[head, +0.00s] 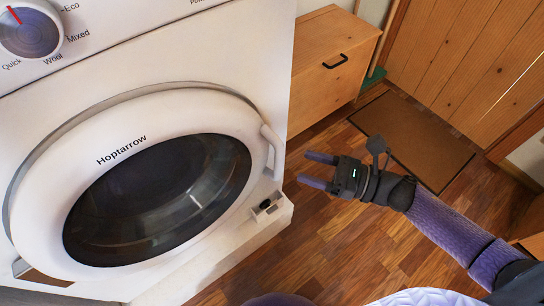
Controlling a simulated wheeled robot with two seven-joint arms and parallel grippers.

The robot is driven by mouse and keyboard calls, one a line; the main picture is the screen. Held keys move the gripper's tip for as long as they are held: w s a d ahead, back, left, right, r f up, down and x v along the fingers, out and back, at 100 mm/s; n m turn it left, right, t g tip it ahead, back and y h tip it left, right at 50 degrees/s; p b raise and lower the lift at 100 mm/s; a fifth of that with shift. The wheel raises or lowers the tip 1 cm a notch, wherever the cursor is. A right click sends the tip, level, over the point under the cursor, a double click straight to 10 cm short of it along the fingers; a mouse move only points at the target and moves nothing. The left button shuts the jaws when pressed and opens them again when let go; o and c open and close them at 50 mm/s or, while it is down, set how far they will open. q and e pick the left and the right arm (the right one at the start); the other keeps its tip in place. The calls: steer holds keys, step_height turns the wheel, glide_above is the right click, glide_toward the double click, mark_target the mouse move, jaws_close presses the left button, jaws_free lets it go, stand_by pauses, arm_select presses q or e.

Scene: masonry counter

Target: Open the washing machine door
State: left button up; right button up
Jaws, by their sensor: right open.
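The white washing machine (265,50) fills the left of the head view. Its round door (75,158), with a dark glass window (155,200) and the name "Hoptarrow", looks shut. A light door handle (270,150) stands at the door's right edge. My right gripper (313,170) is to the right of the handle, apart from it. Its two fingers point left toward the machine, spread and empty. My left gripper does not show in this view.
A wooden cabinet (320,75) with a black handle stands behind the machine on the right. A brown mat (415,140) lies on the wooden floor (330,240) before a plank door (470,60). The floor around my right gripper looks clear.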

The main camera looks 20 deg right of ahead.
mark_target(279, 159)
steer(key=b+x, duration=0.1)
steer(key=x, duration=0.5)
steer(key=shift+w+a, duration=0.25)
jaws_close()
stand_by(1.0)
